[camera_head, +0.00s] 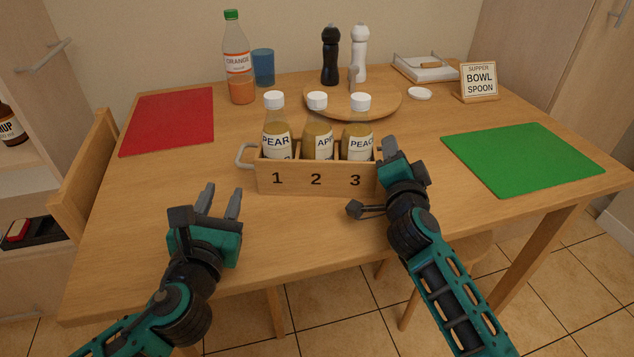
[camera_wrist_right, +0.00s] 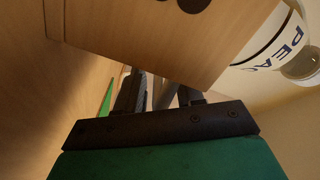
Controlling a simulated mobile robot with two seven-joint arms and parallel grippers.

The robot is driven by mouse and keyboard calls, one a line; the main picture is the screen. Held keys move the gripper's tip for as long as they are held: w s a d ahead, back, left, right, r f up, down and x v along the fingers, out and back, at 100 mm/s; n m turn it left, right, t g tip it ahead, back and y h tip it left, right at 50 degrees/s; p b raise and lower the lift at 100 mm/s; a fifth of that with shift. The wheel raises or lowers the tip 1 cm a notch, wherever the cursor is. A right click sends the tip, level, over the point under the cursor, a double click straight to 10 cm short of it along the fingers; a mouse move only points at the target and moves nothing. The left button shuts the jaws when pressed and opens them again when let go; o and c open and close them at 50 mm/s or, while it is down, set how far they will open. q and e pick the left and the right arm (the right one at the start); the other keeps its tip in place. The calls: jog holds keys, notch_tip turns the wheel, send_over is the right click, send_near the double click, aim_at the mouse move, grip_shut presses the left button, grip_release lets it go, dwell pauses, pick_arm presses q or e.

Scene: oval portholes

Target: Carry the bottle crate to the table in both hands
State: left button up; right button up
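The wooden bottle crate (camera_head: 315,181), marked 1, 2 and 3, stands on the table (camera_head: 130,215). It holds a pear bottle (camera_head: 277,142), a middle bottle with a partly hidden label (camera_head: 318,143) and a peach bottle (camera_head: 358,143), all white-capped. Its grey left handle (camera_head: 243,157) is free. My left gripper (camera_head: 219,200) is open and empty, in front and left of the crate. My right gripper (camera_head: 391,152) is at the crate's right end. In the right wrist view its fingers (camera_wrist_right: 160,95) stand apart with a grey bar, apparently the right handle, between them; the crate hides their tips.
An orange bottle (camera_head: 239,88) and blue cup (camera_head: 263,68) stand back left. A red mat (camera_head: 170,120) and a green mat (camera_head: 522,157) lie bare. A supper sign (camera_head: 478,80) stands back right.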

jog(key=s, duration=1.1)
jog(key=shift+s+a, duration=0.4)
pick_arm(q)
jog(key=shift+s, duration=0.1)
